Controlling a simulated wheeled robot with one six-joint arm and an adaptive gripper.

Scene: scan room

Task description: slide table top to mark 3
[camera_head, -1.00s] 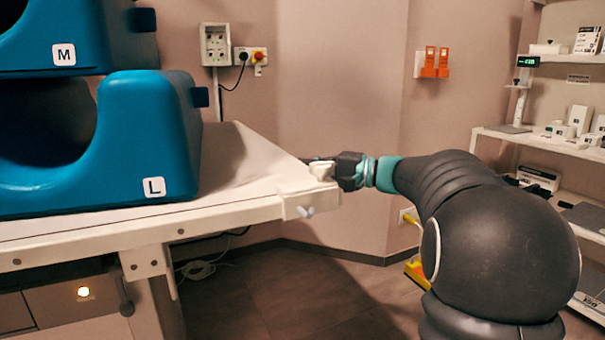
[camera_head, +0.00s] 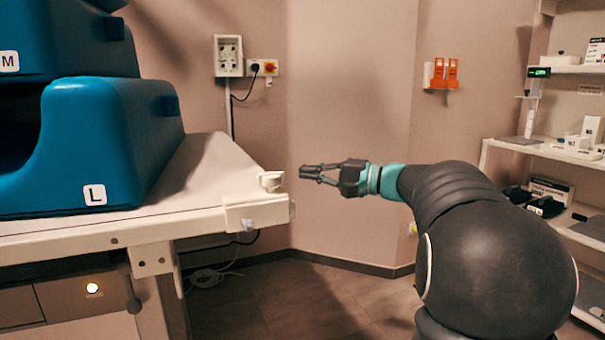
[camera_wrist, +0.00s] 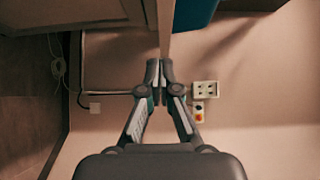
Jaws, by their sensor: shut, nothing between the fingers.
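The white table top (camera_head: 190,165) extends from the left, its right end near the picture's middle. A small white knob (camera_head: 270,180) stands at its right corner, above a white end block (camera_head: 255,212). My gripper (camera_head: 305,173) is just right of the knob, apart from it, pointing left at about its height. In the wrist view the fingertips (camera_wrist: 159,72) meet with nothing between them. The table top's edge (camera_wrist: 166,28) seems to lie just beyond them. No numbered marks can be made out.
Blue padded blocks labelled L (camera_head: 140,130) and M (camera_head: 75,40) rest stacked on the table top. A wall socket box (camera_head: 228,56) hangs behind. White shelves (camera_head: 510,145) stand at right. Floor (camera_head: 310,300) between table and arm looks clear.

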